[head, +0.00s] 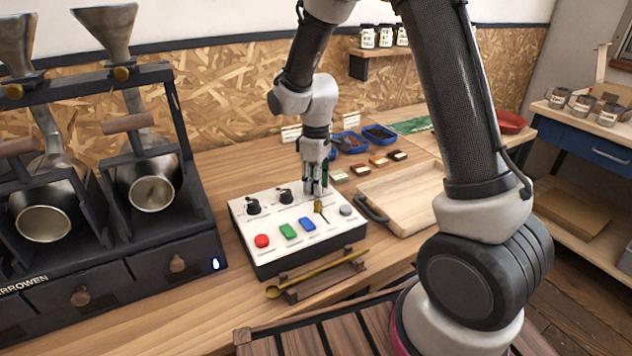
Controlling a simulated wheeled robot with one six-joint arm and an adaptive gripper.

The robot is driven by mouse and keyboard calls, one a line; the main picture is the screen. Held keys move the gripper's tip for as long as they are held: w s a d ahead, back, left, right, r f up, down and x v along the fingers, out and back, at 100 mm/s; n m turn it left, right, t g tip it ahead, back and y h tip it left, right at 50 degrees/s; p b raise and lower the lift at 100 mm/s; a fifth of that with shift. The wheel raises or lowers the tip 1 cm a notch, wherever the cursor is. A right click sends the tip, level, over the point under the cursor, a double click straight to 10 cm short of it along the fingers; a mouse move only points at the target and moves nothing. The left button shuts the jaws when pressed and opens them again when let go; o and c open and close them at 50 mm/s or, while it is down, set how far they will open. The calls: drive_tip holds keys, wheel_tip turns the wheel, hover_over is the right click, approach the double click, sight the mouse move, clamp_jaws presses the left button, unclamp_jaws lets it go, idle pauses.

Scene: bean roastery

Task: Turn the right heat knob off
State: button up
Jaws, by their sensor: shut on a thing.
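A white-topped control box (258,234) stands on the wooden bench in the head view. Two black knobs, the left one (252,206) and the middle one (285,196), stand uncovered along its back row. My gripper (316,190) points down at the right end of that row, its fingers closed around what appears to be the right knob. The fingers hide that knob, so its pointer direction cannot be told. In front are a red button (262,241), a green switch (289,231), a blue switch (307,224), a brass toggle (318,206) and a grey button (346,210).
A dark twin-drum roaster (190,262) stands left of the box. A brass spoon (320,273) lies on a wooden rest in front. A wooden tray (407,222) is to the right. Blue trays (350,142) and small sample blocks (378,162) lie behind.

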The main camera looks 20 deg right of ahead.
drive_tip(key=shift+n, duration=0.6)
drive_tip(key=o, duration=1)
drive_tip(key=shift+o, duration=0.2)
wheel_tip(320, 180, up, 12)
